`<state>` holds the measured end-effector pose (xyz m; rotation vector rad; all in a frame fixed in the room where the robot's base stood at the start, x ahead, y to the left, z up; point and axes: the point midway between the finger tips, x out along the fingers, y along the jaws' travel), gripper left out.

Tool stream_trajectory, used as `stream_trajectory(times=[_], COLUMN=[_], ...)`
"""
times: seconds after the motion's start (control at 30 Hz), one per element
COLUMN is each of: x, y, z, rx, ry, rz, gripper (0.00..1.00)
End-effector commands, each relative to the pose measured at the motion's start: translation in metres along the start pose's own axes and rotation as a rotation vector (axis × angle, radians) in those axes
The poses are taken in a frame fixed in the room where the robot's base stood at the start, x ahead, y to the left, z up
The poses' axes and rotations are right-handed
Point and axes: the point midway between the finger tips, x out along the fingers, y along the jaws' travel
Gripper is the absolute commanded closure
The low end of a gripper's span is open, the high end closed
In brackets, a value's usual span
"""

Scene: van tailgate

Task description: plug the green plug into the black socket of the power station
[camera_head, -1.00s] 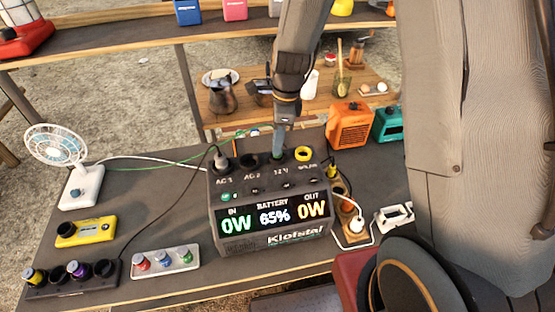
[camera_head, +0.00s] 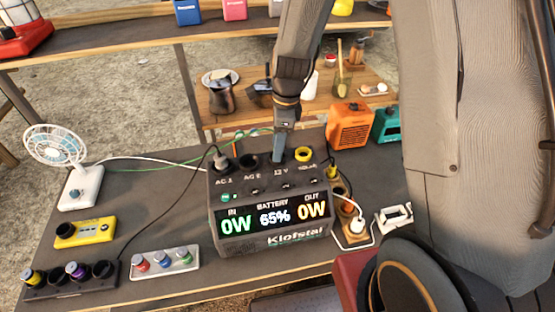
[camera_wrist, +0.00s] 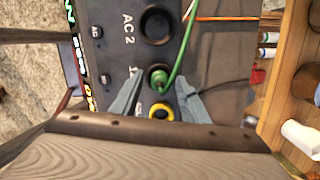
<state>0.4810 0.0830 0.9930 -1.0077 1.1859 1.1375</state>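The green plug (camera_wrist: 158,77) sits at the 12 V position of the power station (camera_head: 272,238), with its green cord rising from it. In the wrist view it appears seated in that socket; the depth is hard to tell. My gripper (camera_wrist: 158,83) is open, with one finger on each side of the plug and a gap at both sides. In the head view my gripper (camera_head: 279,158) points down at the station's top and hides the plug. The black AC 2 socket (camera_wrist: 157,25) is empty, beside the plug. The yellow-ringed socket (camera_wrist: 161,111) is on the other side.
A grey plug (camera_head: 220,160) stands in AC 1. An orange heater (camera_head: 350,124) stands behind at the right. Cords cross the table behind the station.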

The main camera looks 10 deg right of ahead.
Motion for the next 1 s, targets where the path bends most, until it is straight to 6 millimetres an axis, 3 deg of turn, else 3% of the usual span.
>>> stream_trajectory(times=[0.23,0.7,1.0], x=[-0.006,-0.066,-0.078], y=[-0.001,-0.001,0.0], z=[0.0,0.0,0.0], rx=[0.0,0.0,0.0], ry=[-0.001,-0.001,0.0], rz=[-0.002,-0.003,-0.001], gripper=[0.59,0.59,0.59])
